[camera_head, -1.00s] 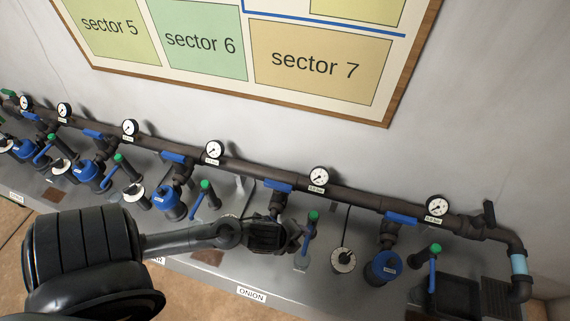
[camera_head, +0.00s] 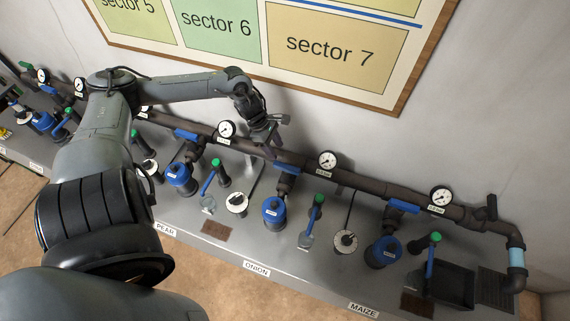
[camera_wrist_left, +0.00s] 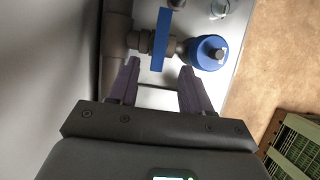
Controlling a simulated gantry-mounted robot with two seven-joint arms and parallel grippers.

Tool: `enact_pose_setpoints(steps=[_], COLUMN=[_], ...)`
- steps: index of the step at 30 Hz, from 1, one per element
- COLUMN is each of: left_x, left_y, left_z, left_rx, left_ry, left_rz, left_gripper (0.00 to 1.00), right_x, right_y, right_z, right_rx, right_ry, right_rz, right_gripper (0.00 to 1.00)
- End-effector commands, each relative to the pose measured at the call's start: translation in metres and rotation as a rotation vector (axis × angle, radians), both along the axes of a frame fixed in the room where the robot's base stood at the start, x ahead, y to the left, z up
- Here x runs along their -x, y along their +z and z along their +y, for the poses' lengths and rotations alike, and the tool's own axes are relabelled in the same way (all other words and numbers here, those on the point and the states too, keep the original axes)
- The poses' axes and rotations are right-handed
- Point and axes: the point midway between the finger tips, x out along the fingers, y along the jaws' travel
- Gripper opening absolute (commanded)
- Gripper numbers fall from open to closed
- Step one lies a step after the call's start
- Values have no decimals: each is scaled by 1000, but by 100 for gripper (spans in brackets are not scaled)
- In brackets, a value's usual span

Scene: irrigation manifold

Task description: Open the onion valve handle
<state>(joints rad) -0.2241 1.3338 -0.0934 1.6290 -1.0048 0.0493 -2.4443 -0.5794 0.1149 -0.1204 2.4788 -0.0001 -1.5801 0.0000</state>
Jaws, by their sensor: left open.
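The onion valve handle (camera_head: 288,168) is a blue bar on the branch above the ONION label (camera_head: 256,269). It lies crosswise to its branch and roughly parallel to the main pipe. In the left wrist view the blue handle (camera_wrist_left: 160,39) is ahead of the fingertips, between their lines. My left gripper (camera_head: 268,148) is above and behind the main pipe, near the handle's left end. I see no contact with the handle. My right gripper is not in view.
The main pipe (camera_head: 365,190) carries gauges and other blue handles. A blue-capped unit (camera_head: 274,210) stands in front of the onion branch, with green-topped valves (camera_head: 318,199) beside. The wall rises behind. A green crate (camera_wrist_left: 297,147) shows at the wrist view's lower right.

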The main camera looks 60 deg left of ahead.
Motion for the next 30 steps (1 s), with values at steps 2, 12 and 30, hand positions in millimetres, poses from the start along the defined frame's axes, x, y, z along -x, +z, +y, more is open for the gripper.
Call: enact_pose_setpoints(steps=[2,12,30], left_x=[-3,-16,-26], left_y=[-8,-53,-92], left_z=[-3,-19,-30], left_rx=[4,6,-1], left_ry=[2,4,2], left_rz=[-3,-2,-1], left_gripper=[49,49,49], right_x=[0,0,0], right_y=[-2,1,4], right_z=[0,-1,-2], right_rx=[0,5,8], right_ry=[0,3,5], right_rz=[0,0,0], right_gripper=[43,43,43])
